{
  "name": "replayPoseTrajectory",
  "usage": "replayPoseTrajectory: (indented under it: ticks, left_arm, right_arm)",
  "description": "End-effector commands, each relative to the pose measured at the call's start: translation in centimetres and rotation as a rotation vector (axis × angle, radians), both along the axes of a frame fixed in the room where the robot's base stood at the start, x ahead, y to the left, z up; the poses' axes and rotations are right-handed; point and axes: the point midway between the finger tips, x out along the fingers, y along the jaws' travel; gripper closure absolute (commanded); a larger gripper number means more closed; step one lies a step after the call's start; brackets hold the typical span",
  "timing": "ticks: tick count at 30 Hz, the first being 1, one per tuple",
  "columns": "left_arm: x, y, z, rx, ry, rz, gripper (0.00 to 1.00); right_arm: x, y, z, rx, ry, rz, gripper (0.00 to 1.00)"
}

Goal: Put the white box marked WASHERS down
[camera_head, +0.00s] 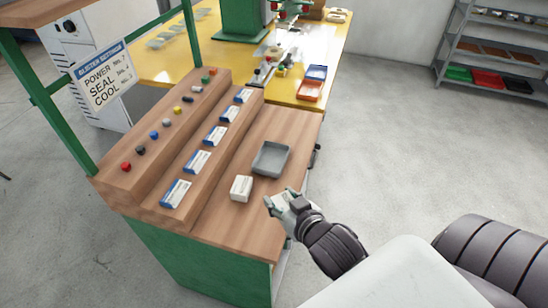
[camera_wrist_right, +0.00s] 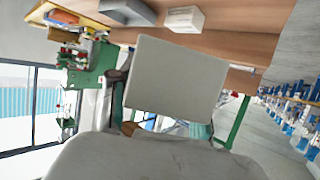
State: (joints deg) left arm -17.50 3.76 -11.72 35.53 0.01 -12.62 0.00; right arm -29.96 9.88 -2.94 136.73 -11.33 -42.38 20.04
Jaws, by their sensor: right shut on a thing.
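My right gripper (camera_head: 276,204) is at the front right edge of the wooden bench top (camera_head: 215,225), shut on a small white box (camera_head: 284,196) that is partly hidden by the fingers. In the right wrist view the held white box (camera_wrist_right: 178,78) fills the middle, showing a plain pale face, with dark and green finger parts at its lower sides. A second white box (camera_head: 241,188) stands on the bench left of the gripper; it also shows in the wrist view (camera_wrist_right: 184,18). I cannot read WASHERS on either box. My left gripper is not in view.
A grey tray (camera_head: 271,159) lies on the bench behind the second box. Blue-and-white boxes (camera_head: 176,193) and coloured knobs line the steps at left. Bare wood shows in front of the second box. Orange and blue bins (camera_head: 310,90) stand on the yellow table.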

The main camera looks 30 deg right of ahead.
Motion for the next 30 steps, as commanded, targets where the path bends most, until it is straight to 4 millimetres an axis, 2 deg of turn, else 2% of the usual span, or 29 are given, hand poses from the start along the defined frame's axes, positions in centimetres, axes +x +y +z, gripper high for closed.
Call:
replayPoseTrajectory:
  ticks: [2, 4, 12, 18, 23, 30]
  left_arm:
    - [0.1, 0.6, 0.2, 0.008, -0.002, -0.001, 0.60]
    - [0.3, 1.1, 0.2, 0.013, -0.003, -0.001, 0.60]
    - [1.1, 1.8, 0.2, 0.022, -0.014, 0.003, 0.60]
    - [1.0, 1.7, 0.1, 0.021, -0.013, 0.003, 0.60]
    - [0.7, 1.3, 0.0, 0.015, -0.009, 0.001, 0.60]
    - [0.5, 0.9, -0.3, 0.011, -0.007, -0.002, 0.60]
  right_arm:
    - [0.1, -0.5, -0.7, -0.002, 0.000, -0.005, 0.86]
    - [1.0, -0.9, -1.4, -0.004, -0.001, -0.005, 0.86]
    - [7.1, -2.0, -5.0, -0.005, -0.002, -0.004, 0.86]
    - [10.2, -2.6, -7.0, -0.003, -0.001, -0.005, 0.86]
    - [10.9, -2.7, -7.9, -0.002, 0.001, -0.005, 0.86]
    - [10.9, -2.7, -11.1, -0.002, 0.001, -0.005, 0.86]
